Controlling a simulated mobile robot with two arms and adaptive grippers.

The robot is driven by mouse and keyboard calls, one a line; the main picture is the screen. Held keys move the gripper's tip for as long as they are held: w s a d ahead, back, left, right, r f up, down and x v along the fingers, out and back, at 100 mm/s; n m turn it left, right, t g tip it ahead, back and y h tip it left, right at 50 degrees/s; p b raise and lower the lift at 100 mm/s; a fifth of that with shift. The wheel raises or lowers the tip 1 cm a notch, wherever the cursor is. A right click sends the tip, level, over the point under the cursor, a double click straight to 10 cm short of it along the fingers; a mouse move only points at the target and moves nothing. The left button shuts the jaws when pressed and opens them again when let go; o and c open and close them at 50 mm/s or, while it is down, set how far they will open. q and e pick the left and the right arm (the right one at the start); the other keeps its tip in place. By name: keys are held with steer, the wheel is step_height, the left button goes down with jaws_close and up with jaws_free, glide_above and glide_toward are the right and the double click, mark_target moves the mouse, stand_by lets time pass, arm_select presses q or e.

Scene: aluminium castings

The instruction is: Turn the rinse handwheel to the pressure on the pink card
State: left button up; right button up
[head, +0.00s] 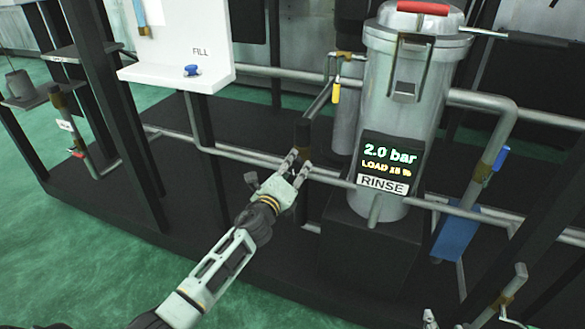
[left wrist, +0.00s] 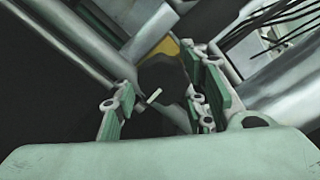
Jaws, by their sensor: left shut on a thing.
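My left gripper (head: 296,166) reaches in from the bottom left to a dark handwheel (head: 302,136) on the pipe left of the grey vessel. In the left wrist view the dark round wheel (left wrist: 162,76), with a small white mark, sits between the fingers (left wrist: 158,105), which are shut on it. The fingers hide part of it. A display (head: 388,163) on the vessel reads 2.0 bar and a LOAD line, above a RINSE label (head: 382,185). I see no pink card.
The grey vessel (head: 402,90) has a red-handled lid. A white panel (head: 178,45) marked FILL carries a blue knob (head: 192,70). Pipes and dark posts surround the left gripper. A blue-handled valve (head: 492,165) is at right. Green floor (head: 120,260) is open at lower left.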

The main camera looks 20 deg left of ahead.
arm_select(q)
steer(key=shift+a+f+n, duration=0.1)
steer(key=shift+n, duration=1.2)
arm_select(e)
steer(key=shift+s+d+f, duration=0.2)
steer(key=shift+d+f, duration=0.05)
steer(key=shift+f, duration=0.05)
steer(key=shift+s+f+g, duration=0.1)
steer(key=shift+s+g, duration=0.05)
steer(key=shift+g, duration=0.15)
arm_select(q)
steer(key=o, duration=1.1)
arm_select(e)
steer(key=shift+a, duration=0.1)
arm_select(q)
steer(key=shift+s, duration=0.15)
steer(key=s, duration=1.1)
steer(key=shift+s, duration=0.4)
